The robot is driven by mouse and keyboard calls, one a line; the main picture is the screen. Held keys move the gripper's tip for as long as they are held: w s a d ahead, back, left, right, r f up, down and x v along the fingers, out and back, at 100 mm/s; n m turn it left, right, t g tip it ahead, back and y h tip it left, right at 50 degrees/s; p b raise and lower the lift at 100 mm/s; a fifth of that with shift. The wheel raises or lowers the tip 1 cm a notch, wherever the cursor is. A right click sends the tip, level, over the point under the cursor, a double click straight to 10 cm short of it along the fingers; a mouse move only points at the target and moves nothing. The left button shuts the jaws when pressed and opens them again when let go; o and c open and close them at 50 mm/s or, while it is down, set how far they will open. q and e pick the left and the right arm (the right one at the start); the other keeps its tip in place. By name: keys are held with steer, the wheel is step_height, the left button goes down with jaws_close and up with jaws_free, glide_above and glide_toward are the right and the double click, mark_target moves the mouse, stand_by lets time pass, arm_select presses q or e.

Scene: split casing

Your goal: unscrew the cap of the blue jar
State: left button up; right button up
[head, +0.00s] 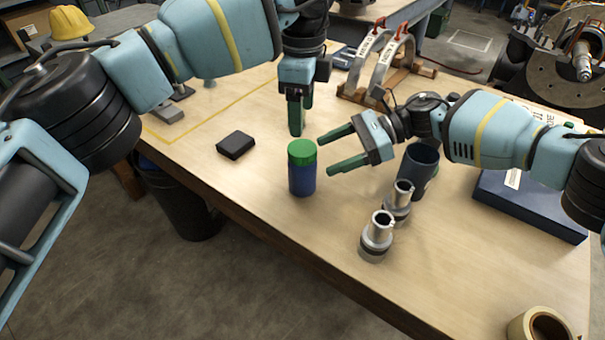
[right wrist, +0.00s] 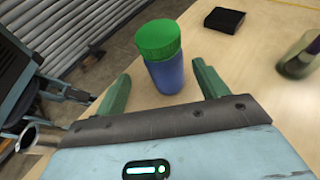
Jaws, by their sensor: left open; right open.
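The blue jar (head: 302,179) stands upright on the wooden table with its green cap (head: 302,151) on top. In the right wrist view the jar (right wrist: 166,75) and cap (right wrist: 158,38) show ahead of the fingers. My left gripper (head: 297,115) points down just behind the jar, and its fingers look empty. My right gripper (head: 325,155) is open with its fingers pointing left toward the jar. In the right wrist view the jar lies ahead of the gap between the right fingers (right wrist: 160,90). Neither gripper appears to be holding the jar or cap.
Two metal fittings (head: 376,238) and a dark cup (head: 420,165) stand right of the jar. A small black box (head: 236,145) lies to its left. A blue case (head: 530,203) and a tape roll (head: 540,325) are farther right. Metal arches (head: 373,62) stand behind.

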mark_target(310, 161)
steer(key=shift+x, duration=2.75)
